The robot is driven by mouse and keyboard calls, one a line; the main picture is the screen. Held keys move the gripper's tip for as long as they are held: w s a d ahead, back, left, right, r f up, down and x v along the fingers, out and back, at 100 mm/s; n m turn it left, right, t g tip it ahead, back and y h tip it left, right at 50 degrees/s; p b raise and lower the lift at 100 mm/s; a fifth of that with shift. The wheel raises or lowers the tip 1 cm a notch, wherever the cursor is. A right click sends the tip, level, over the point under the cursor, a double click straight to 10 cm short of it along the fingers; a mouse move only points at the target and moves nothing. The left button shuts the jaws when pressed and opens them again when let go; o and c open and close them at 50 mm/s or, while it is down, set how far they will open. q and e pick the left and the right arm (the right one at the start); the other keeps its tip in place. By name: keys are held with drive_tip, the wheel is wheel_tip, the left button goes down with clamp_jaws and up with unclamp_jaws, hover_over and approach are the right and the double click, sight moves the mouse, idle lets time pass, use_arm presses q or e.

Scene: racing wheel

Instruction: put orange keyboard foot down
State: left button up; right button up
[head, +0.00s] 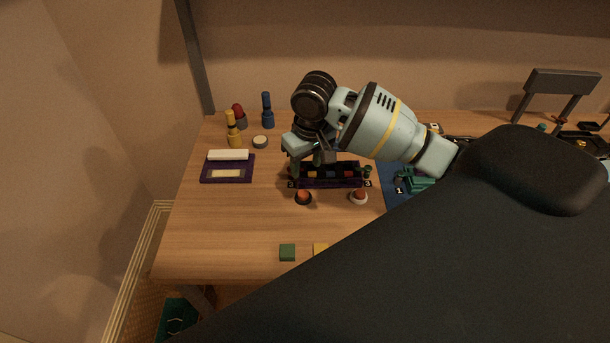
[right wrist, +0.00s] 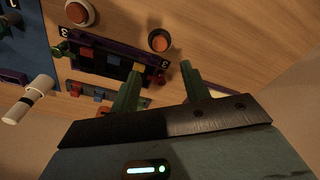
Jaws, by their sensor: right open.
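The dark purple keyboard (head: 345,183) with coloured keys lies on the wooden table. It also shows in the right wrist view (right wrist: 108,66), with a small yellow-orange part (right wrist: 139,67) at its end beside one finger. I cannot tell for sure which piece is the orange keyboard foot or how it is set. My right gripper (head: 308,158) is over the keyboard's left end. In the right wrist view, its green fingers (right wrist: 160,80) are apart with nothing visible held between them. One finger overlaps the keyboard's end; the other is over bare table. My left gripper is not in view.
Two orange-topped round buttons (head: 304,198) (head: 359,197) stand in front of the keyboard. A blue mat (head: 397,199) is at right. The front-left table is mostly clear.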

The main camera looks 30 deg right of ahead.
drive_tip(key=shift+s+r, duration=0.15)
drive_tip(key=shift+r, duration=1.15)
